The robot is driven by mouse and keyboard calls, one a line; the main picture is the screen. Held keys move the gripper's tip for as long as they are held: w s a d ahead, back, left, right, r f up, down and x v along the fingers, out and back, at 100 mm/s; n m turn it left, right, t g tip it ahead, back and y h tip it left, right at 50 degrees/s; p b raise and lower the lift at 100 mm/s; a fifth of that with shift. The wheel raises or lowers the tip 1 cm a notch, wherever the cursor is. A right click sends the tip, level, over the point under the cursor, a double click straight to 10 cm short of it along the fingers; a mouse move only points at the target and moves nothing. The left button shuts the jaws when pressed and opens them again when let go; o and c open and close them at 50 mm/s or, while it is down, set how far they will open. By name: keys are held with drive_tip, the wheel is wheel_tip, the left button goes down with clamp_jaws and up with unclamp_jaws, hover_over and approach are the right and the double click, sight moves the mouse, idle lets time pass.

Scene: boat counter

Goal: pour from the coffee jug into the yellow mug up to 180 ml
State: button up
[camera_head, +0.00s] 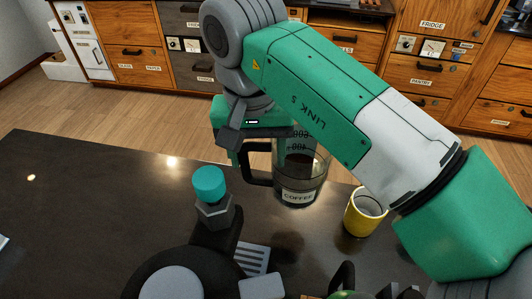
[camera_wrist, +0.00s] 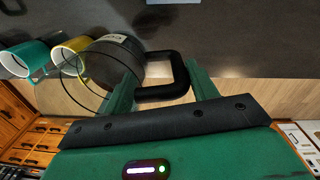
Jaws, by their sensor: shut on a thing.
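The coffee jug (camera_head: 300,178) is clear with a "COFFEE" label, a volume scale and a black handle. It looks about upright, left of the yellow mug. My gripper (camera_head: 247,165) is shut on its handle, which shows between the fingers in the wrist view (camera_wrist: 165,78). I cannot tell whether the jug's base touches the counter or how full it is. The yellow mug (camera_head: 360,220) stands upright on the counter, apart from the jug, partly beside my arm. In the wrist view the mug (camera_wrist: 78,46) shows behind the jug; its contents cannot be made out.
A teal mug (camera_wrist: 20,63) shows beyond the yellow mug in the wrist view. A grey bottle with a teal cap (camera_head: 211,200) stands left of the jug. The dark counter (camera_head: 90,210) is clear at the left. Wooden cabinets (camera_head: 135,60) line the back beyond the floor.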

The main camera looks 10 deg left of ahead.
sight(264, 179)
drive_tip(key=shift+f+b, duration=1.05)
drive_tip(key=f+b, duration=0.1)
drive_tip(key=f, duration=0.1)
drive_tip(key=f+y+b, duration=0.1)
drive_tip(key=b, duration=0.1)
drive_tip(key=d+f+y+b, duration=0.1)
drive_tip(key=f+b, duration=0.1)
drive_tip(key=shift+f, duration=0.35)
drive_tip(key=shift+r, duration=0.1)
drive_tip(key=shift+w+d+r+y+p, duration=0.1)
drive_tip(key=shift+d+r+y+p, duration=0.1)
drive_tip(key=shift+d+y+p, duration=0.3)
drive_tip(key=d+r+y, duration=0.1)
drive_tip(key=d+y, duration=0.1)
drive_tip(key=d+r+y+p, duration=0.1)
drive_tip(key=d, duration=0.1)
drive_tip(key=d+r+y, duration=0.1)
drive_tip(key=d+y, duration=0.1)
drive_tip(key=shift+w+r+g+y, duration=0.1)
drive_tip(key=shift+w+g+y, duration=0.1)
drive_tip(key=shift+g+y, duration=0.1)
drive_tip(key=shift+d+r+y, duration=0.65)
drive_tip(key=shift+r+y, duration=0.3)
drive_tip(key=shift+y, duration=0.15)
